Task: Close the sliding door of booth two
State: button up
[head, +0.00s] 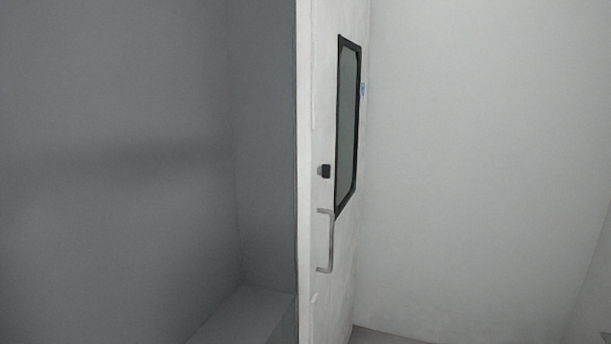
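A white door (325,110) stands upright near the middle of the head view, seen at a steep angle. It has a tall black-framed window (347,125), a small dark knob or latch (325,171) and a metal bar handle (331,240) below it. To the left of the door's edge is a dim grey recess, so the opening beside it looks uncovered. I cannot tell from this view which booth it belongs to. My gripper is not in the view.
A grey wall (115,150) fills the left. A low grey block or ledge (240,315) sits at the bottom of the recess. A plain pale wall (485,160) fills the right, with a strip of darker floor (378,337) below. A small blue mark (362,89) is beside the window.

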aim_at(334, 36)
jog(key=k, duration=0.5)
jog(key=u, duration=0.3)
jog(key=i, duration=1.05)
jog(key=u, duration=0.75)
